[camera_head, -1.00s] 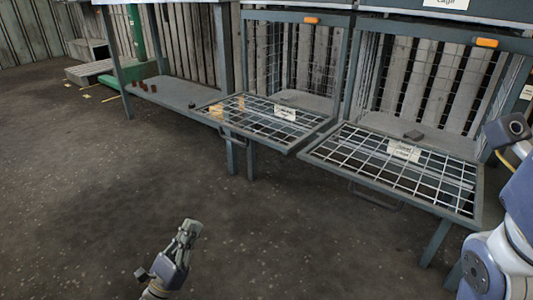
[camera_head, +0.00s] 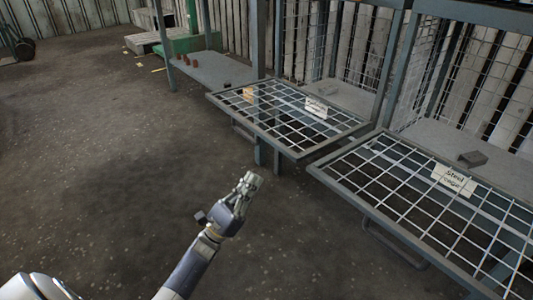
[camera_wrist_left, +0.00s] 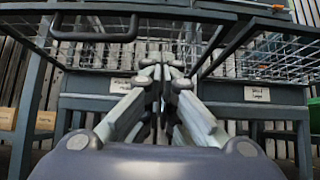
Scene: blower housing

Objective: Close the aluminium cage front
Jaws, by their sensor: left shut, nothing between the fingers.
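Two mesh cages stand side by side with their fronts folded down, lying roughly level. My left gripper (camera_head: 250,180) is shut and empty, in front of and apart from both fronts. In the left wrist view its fingers (camera_wrist_left: 165,75) point toward the cages, below a dark bar handle (camera_wrist_left: 95,37). My right gripper is out of view.
A grey shelf (camera_head: 212,70) with small brown pieces stands left of the cages. A dark block (camera_head: 472,158) lies inside the right cage. A handle (camera_head: 395,245) hangs under the right front's edge. The floor (camera_head: 110,150) to the left is clear.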

